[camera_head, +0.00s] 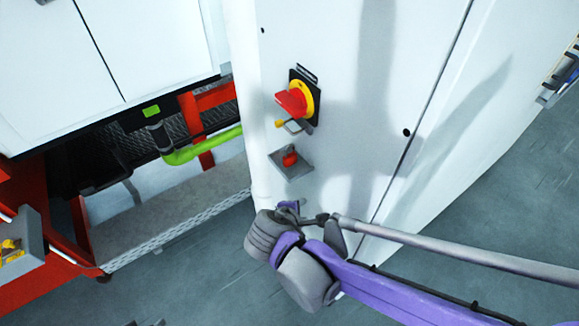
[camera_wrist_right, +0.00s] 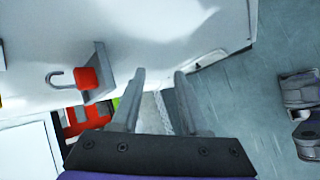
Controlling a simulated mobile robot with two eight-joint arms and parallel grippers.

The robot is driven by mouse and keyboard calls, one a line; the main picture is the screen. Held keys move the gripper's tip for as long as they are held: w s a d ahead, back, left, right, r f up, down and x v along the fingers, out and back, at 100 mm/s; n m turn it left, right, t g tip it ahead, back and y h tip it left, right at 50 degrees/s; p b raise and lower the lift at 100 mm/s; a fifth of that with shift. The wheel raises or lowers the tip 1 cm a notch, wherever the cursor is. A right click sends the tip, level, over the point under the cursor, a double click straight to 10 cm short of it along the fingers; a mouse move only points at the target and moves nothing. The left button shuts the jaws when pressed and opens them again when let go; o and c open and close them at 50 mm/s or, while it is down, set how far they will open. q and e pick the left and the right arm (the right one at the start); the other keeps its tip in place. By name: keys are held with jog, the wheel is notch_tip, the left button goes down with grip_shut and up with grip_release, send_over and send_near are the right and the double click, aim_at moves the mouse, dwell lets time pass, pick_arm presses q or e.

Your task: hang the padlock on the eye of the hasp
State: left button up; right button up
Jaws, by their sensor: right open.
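The red padlock (camera_head: 290,160) sits on a small grey shelf (camera_head: 295,173) on the white cabinet's front. In the right wrist view the padlock (camera_wrist_right: 87,78) shows its curved grey shackle sticking out. Above the shelf is a red and yellow rotary switch (camera_head: 297,98) on a black plate. A small grey fitting (camera_head: 296,127), apparently the hasp, is just below the switch; its eye is too small to make out. My right gripper (camera_wrist_right: 158,88) is open and empty, apart from the padlock. In the head view it is below the shelf, its fingers largely hidden. My left gripper is not in view.
The white cabinet (camera_head: 345,60) fills the middle. A red frame (camera_head: 50,265) with a grey box (camera_head: 25,243) stands at lower left. A green pipe (camera_head: 200,150) runs beside the cabinet. Grey floor (camera_head: 500,190) is open at the right.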

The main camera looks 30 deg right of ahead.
jog(key=w+a+r+n+t+h+b, duration=0.2)
jog(key=w+n+h, duration=0.2)
jog(key=w+n, duration=0.1)
jog(key=n+t+h+b, duration=0.2)
jog(key=n+t+h, duration=0.1)
jog(key=n+h, duration=0.15)
send_near(286, 150)
jog(key=shift+n+y, duration=0.25)
jog(key=shift+n, duration=0.1)
jog(key=shift+r+p+x, duration=0.1)
jog(key=shift+p+x, duration=0.15)
jog(key=shift+x, duration=1.75)
jog(key=shift+r+p+x, duration=0.15)
jog(key=shift+p+x, duration=0.1)
jog(key=shift+x, duration=1.8)
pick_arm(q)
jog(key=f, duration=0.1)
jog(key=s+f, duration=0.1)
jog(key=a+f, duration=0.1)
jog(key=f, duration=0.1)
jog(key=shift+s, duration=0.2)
pick_arm(e)
jog(key=shift+s+d, duration=0.1)
jog(key=shift+s, duration=0.05)
grip_shut()
